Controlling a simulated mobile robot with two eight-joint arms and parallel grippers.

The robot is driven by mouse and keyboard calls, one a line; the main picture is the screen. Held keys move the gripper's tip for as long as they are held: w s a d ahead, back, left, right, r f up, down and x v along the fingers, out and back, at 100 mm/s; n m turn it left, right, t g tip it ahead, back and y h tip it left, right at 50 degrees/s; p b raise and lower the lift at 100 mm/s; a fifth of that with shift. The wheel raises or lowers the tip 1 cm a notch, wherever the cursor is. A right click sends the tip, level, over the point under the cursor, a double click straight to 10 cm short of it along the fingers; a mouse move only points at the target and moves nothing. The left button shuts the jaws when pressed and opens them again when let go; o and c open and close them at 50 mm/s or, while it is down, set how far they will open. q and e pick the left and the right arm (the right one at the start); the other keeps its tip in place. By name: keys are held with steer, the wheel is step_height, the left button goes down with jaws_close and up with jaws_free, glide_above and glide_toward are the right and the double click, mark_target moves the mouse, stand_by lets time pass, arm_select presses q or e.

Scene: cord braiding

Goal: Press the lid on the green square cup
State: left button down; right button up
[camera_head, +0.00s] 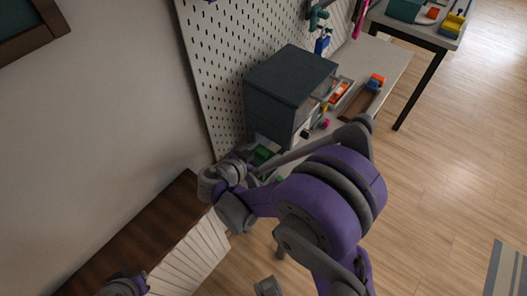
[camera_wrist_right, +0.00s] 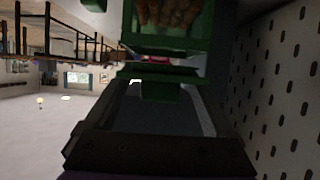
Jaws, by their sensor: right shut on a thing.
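My right gripper (camera_head: 246,161) reaches to the bench beside the dark cabinet, mostly hidden by its own arm. In the right wrist view it is shut on the small tab of a green piece (camera_wrist_right: 155,88), which looks like the lid. Just beyond it, at the top of that view, is a green square cup (camera_wrist_right: 128,18) with brown contents. Whether lid and cup touch is unclear. In the head view a bit of green (camera_head: 263,154) shows at the gripper; I cannot tell whether it is cup or lid. My left gripper is not seen.
The dark cabinet (camera_head: 288,78) stands close beside the gripper, against the white pegboard (camera_head: 215,65). Trays and small coloured things lie farther along the bench (camera_head: 385,62). Another table (camera_head: 408,30) stands at the upper right. The wooden floor (camera_head: 440,150) at right is open.

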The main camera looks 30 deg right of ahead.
steer(key=shift+f+b, duration=0.75)
steer(key=shift+f, duration=0.1)
stand_by(0.3)
steer(key=o, duration=1.3)
steer(key=shift+o, duration=0.2)
steer(key=shift+a+r, duration=0.1)
steer(key=shift+p+v, duration=0.8)
steer(key=shift+v, duration=2.15)
